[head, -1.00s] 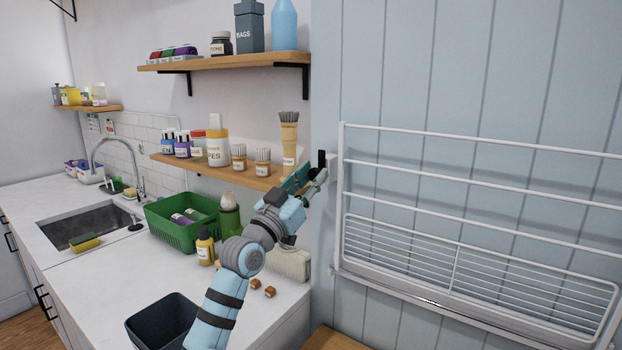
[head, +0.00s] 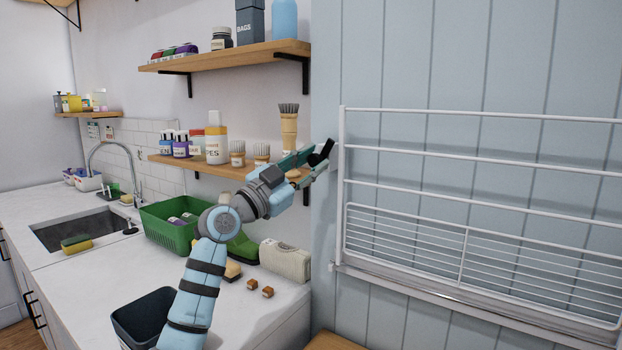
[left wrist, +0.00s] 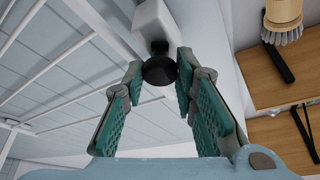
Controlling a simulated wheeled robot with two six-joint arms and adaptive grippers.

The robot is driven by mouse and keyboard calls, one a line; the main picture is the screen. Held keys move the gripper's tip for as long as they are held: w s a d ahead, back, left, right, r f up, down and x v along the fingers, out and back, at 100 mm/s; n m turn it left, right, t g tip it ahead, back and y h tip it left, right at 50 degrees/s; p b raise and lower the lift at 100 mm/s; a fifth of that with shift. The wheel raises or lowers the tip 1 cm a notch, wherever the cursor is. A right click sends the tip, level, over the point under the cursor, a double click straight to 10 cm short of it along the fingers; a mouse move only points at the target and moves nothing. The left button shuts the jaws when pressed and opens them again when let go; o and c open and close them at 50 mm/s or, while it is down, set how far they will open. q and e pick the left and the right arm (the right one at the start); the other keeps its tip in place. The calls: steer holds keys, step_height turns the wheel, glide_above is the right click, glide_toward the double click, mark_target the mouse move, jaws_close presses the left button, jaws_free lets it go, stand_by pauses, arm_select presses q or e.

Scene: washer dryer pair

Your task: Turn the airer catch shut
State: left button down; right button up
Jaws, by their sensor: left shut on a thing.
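The white wire airer (head: 480,160) is mounted on the pale blue panelled wall, at the right of the head view. Its black catch (head: 321,152) sits at the airer's upper left edge and is tilted in the head view. In the left wrist view the catch's round black end (left wrist: 159,71) lies between the fingertips, in front of a white block (left wrist: 155,22). My left gripper (head: 318,165) is shut on the catch; its teal-padded fingers (left wrist: 160,82) are on either side of it. The fingers partly hide the catch in the head view. My right gripper is not in view.
A wooden shelf (head: 222,171) with bottles and brushes is close to the left of my gripper. Another shelf (head: 225,57) is above. Below are a counter (head: 250,320), a green basket (head: 165,235), a dark bin (head: 140,320) and a sink (head: 75,230).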

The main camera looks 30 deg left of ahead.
arm_select(q)
steer(key=shift+m+g+h, duration=0.4)
steer(key=shift+m+g, duration=0.1)
steer(key=shift+m, duration=0.7)
steer(key=m+g, duration=0.1)
steer(key=m, duration=0.2)
steer(key=shift+m+h, duration=0.3)
steer(key=m+g+p, duration=0.1)
steer(key=m, duration=0.1)
steer(key=m+p, duration=0.1)
steer(key=m, duration=0.1)
steer(key=shift+a+r+g+h, duration=0.1)
steer(key=shift+r+g+h, duration=0.05)
steer(key=shift+g+h, duration=0.2)
steer(key=shift+m+g+p, duration=0.65)
steer(key=shift+m+p, duration=0.8)
steer(key=shift+m, duration=0.35)
steer(key=c, duration=1.3)
jaws_free()
